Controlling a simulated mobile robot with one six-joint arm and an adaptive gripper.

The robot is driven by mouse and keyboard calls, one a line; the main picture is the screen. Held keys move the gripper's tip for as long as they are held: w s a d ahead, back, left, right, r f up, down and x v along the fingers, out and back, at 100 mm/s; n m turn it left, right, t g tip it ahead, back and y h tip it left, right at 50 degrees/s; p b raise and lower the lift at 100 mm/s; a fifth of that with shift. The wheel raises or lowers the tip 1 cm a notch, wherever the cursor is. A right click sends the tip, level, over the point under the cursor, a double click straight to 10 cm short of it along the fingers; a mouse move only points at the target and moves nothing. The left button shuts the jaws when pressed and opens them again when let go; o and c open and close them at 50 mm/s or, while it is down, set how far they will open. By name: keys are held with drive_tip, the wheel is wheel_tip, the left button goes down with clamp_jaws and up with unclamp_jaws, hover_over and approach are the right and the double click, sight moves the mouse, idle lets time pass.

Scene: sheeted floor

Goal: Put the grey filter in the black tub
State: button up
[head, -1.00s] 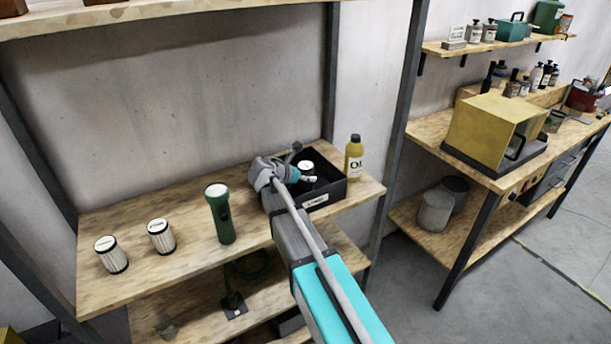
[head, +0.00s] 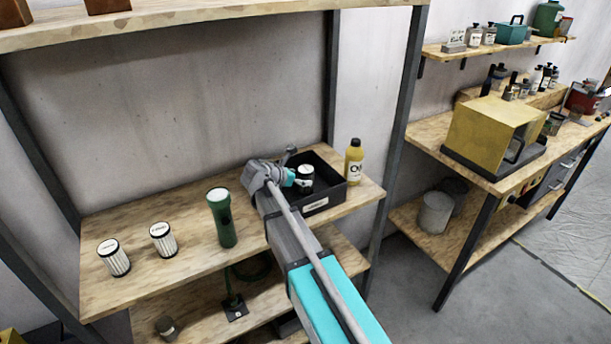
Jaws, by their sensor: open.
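The black tub (head: 325,200) stands at the right end of the shelf board, its label facing me. A filter (head: 305,172) with a pale top and a dark grey side is inside the tub, towards its left part, and looks upright. My gripper (head: 302,183) is open at the left side of this filter, reaching in over the tub's left wall. Whether a fingertip still touches the filter is too small to tell. The filter's base and part of the tub's left wall are hidden by the tub and my arm.
Two white pleated filters (head: 114,257) (head: 163,239) and a green flashlight (head: 221,218) stand left on the shelf board (head: 190,275). A yellow oil bottle (head: 354,162) stands just behind the tub's right side. A dark shelf post (head: 392,140) rises to the right.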

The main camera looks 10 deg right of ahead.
sight(300, 177)
drive_tip(key=shift+p+v, duration=0.95)
drive_tip(key=shift+v, duration=1.5)
